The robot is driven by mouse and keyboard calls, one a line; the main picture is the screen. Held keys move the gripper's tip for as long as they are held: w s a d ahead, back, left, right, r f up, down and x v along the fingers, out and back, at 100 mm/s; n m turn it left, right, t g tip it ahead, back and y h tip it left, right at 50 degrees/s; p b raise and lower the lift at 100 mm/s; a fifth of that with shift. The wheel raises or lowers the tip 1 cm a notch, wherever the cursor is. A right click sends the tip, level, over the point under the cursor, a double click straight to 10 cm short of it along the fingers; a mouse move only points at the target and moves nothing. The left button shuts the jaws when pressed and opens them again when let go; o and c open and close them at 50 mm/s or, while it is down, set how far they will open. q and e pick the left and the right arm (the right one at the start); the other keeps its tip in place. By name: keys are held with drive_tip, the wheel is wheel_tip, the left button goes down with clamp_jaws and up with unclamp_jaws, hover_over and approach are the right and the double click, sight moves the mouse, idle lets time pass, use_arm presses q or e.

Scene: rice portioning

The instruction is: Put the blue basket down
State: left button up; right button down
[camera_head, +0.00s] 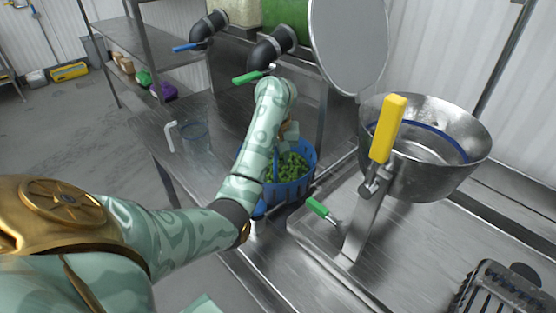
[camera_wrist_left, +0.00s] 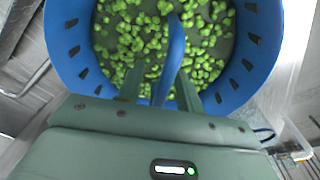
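The blue basket (camera_head: 298,192) is full of green florets and is at the steel counter, below my left forearm. My left gripper (camera_head: 290,135) is above it, partly hidden by the arm. In the left wrist view the basket (camera_wrist_left: 68,45) fills the top, and its blue handle runs between the two fingers of the gripper (camera_wrist_left: 160,88), which look closed on it. The basket looks upright; I cannot tell whether its bottom touches the counter. My right gripper is not in view.
A steel bowl (camera_head: 455,170) on a stand with a yellow handle (camera_head: 388,128) is to the right. A green-handled lever (camera_head: 318,207) is close to the basket. Dispenser pipes (camera_head: 270,50) hang behind. A clear jug (camera_head: 195,137) stands left. A slotted steel tool (camera_head: 505,288) lies front right.

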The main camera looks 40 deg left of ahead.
use_arm(q)
drive_tip(key=shift+s, duration=0.1)
drive_tip(key=shift+f, duration=0.25)
idle(0.4)
drive_tip(key=shift+c, duration=0.4)
clamp_jaws()
drive_tip(key=shift+r, duration=0.1)
idle(1.0)
